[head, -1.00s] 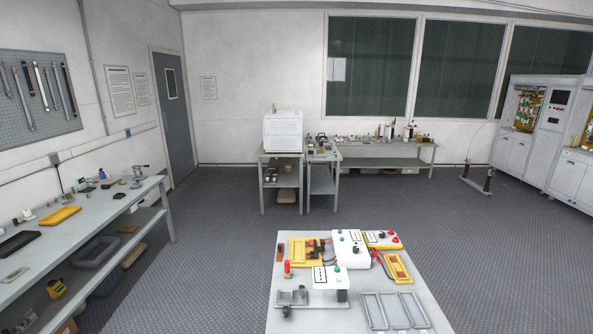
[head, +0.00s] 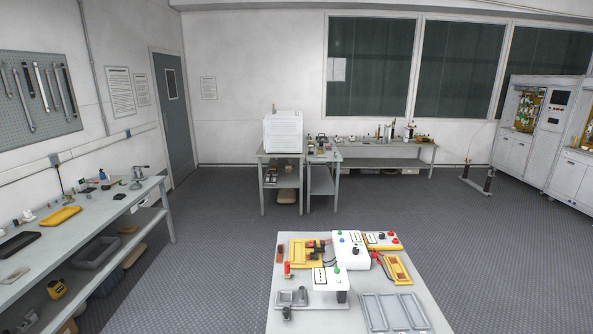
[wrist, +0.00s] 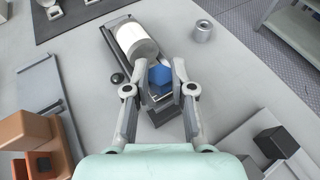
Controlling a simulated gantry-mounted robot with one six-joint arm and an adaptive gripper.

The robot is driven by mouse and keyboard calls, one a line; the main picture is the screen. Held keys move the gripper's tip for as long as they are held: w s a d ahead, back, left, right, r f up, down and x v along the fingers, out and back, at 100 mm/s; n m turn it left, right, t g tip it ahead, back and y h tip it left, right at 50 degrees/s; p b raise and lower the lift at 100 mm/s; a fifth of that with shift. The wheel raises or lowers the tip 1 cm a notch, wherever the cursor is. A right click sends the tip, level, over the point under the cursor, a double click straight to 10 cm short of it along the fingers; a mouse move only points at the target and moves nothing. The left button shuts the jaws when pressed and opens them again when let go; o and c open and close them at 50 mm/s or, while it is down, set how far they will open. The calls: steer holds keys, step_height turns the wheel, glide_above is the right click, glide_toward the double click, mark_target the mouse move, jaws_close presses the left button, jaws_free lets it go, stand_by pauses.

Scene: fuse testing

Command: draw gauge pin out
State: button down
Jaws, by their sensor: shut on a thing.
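My gripper (wrist: 158,82) shows in the wrist view, with its two fingers on either side of a blue faceted piece (wrist: 159,75) and shut on it. The blue piece sits at the near end of a long dark holder (wrist: 110,38), close to a white cylinder (wrist: 136,43) that lies in the holder. I cannot tell for sure that the blue piece is the gauge pin's head; any pin shaft below it is hidden. My gripper does not show clearly in the head view.
In the wrist view, a small metal cylinder (wrist: 203,31) stands right of the holder and a black knob (wrist: 117,78) left of it. Orange-brown blocks (wrist: 38,140) are at lower left, a dark block (wrist: 277,142) at lower right. The head view shows a central table (head: 400,325) with test boxes and trays.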

steer(key=shift+r+p, duration=2.7)
steer(key=shift+p, duration=0.2)
